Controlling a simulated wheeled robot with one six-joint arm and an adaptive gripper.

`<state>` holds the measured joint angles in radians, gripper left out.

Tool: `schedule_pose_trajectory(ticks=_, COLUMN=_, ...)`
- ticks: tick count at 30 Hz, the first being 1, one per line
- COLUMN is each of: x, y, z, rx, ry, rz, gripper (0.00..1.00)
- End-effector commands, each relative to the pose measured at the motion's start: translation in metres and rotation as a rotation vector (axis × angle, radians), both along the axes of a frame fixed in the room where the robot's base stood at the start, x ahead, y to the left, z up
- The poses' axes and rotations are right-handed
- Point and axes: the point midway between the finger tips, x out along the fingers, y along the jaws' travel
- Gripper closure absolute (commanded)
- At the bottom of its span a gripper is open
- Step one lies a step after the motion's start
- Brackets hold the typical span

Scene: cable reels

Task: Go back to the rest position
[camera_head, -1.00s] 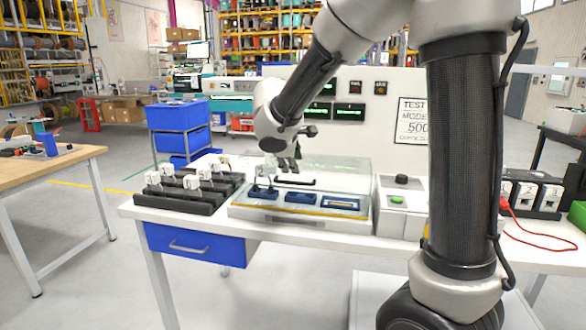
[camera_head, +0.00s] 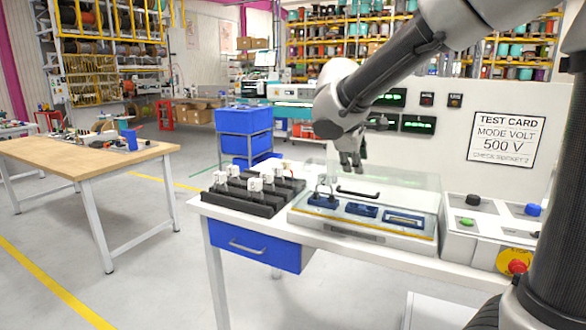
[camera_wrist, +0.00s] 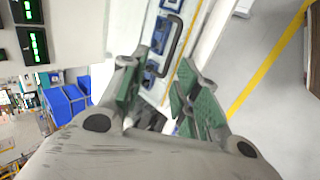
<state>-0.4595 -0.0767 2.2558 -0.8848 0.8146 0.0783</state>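My gripper (camera_head: 350,163) hangs above the back of a clear-lidded test box (camera_head: 333,231) on a white bench. In the wrist view my gripper (camera_wrist: 160,92) has its green-padded fingers apart, with nothing visible held between them. Under the clear lid, which has a black handle (camera_head: 357,192), are blue sockets (camera_head: 361,210). One socket at the left holds a part that shows only small. The blue sockets and the handle (camera_wrist: 175,28) also show past the fingers in the wrist view.
A black rack (camera_head: 240,200) with several white-topped parts stands left of the box. A control panel (camera_head: 475,243) with buttons and a red stop knob (camera_head: 517,267) is at the right. A wooden table (camera_head: 85,155) stands at left, with open floor between.

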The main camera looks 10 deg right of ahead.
Motion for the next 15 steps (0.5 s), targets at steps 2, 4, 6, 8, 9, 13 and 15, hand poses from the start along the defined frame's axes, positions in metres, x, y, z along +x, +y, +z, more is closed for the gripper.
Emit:
schedule_pose_trajectory(ticks=2, x=-0.014, y=-0.005, z=-0.015, rx=0.025, ry=0.047, rz=-0.041, gripper=0.68)
schedule_pose_trajectory(ticks=4, x=-0.037, y=-0.011, z=-0.031, rx=0.07, ry=0.1, rz=-0.096, gripper=0.68)
schedule_pose_trajectory(ticks=6, x=-0.072, y=-0.025, z=-0.041, rx=0.148, ry=0.147, rz=-0.186, gripper=0.68)
schedule_pose_trajectory(ticks=8, x=-0.106, y=-0.041, z=-0.047, rx=0.234, ry=0.177, rz=-0.282, gripper=0.68)
schedule_pose_trajectory(ticks=9, x=-0.129, y=-0.05, z=-0.049, rx=0.298, ry=0.191, rz=-0.347, gripper=0.68)
schedule_pose_trajectory(ticks=13, x=-0.198, y=-0.071, z=-0.054, rx=0.511, ry=0.199, rz=-0.54, gripper=0.68)
schedule_pose_trajectory(ticks=15, x=-0.228, y=-0.076, z=-0.055, rx=0.621, ry=0.178, rz=-0.626, gripper=0.68)
